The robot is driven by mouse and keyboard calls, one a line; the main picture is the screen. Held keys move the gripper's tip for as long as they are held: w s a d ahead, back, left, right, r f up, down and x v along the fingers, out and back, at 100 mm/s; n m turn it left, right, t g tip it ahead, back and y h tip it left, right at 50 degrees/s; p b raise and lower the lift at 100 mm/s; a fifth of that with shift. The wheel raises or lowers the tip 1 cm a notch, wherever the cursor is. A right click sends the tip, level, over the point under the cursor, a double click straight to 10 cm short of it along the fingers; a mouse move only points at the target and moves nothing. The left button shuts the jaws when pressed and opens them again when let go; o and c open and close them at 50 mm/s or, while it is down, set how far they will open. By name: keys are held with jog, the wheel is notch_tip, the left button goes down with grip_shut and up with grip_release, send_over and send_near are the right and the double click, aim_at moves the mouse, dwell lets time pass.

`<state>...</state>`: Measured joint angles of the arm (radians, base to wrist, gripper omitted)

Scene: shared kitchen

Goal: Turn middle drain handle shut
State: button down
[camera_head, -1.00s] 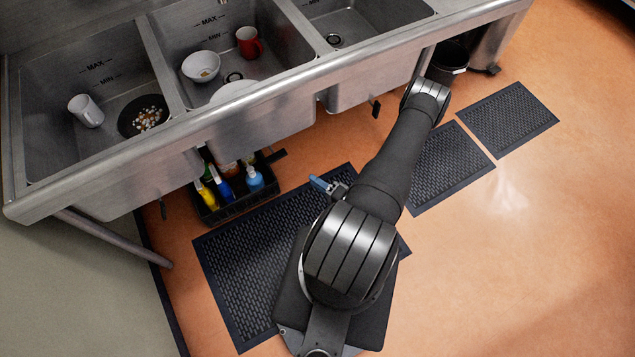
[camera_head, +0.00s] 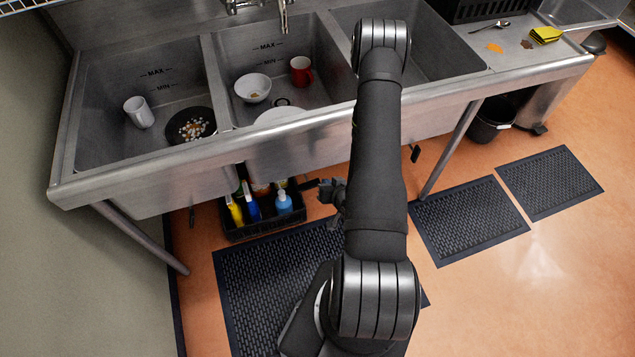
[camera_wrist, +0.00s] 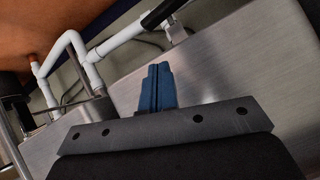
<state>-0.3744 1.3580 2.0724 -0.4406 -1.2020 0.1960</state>
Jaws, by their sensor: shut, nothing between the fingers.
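The middle drain handle (camera_head: 309,184) is a dark lever below the front of the middle basin, sticking out sideways in the head view. A dark lever (camera_wrist: 162,12) shows at the top of the wrist view beside white pipes; I cannot tell for certain which handle it is. My gripper (camera_head: 331,190) is just right of the middle handle in the head view; whether they touch is unclear. In the wrist view, the blue fingertips of my gripper (camera_wrist: 158,72) are together and empty, apart from the dark lever in the picture.
The left handle (camera_head: 191,217) and right handle (camera_head: 415,153) hang down. A black crate (camera_head: 262,231) with bottles stands under the sink. The steel basins (camera_head: 150,185) are above my gripper. White pipes (camera_wrist: 75,45) run behind. A black bin (camera_head: 492,122) stands at right.

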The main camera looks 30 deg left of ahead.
jog(key=s+a+r+n+h, duration=0.1)
jog(key=s+r+n+h, duration=0.15)
jog(key=r, duration=0.25)
send_over(318, 182)
jog(key=s, duration=0.2)
notch_tip(318, 182, down, 7)
jog(key=shift+d+f+n, duration=0.25)
jog(key=shift+f+n, duration=0.2)
jog(key=shift+f, duration=1.4)
jog(key=shift+w+d+f, duration=0.15)
jog(key=shift+d+f, duration=0.15)
jog(key=shift+f, duration=0.3)
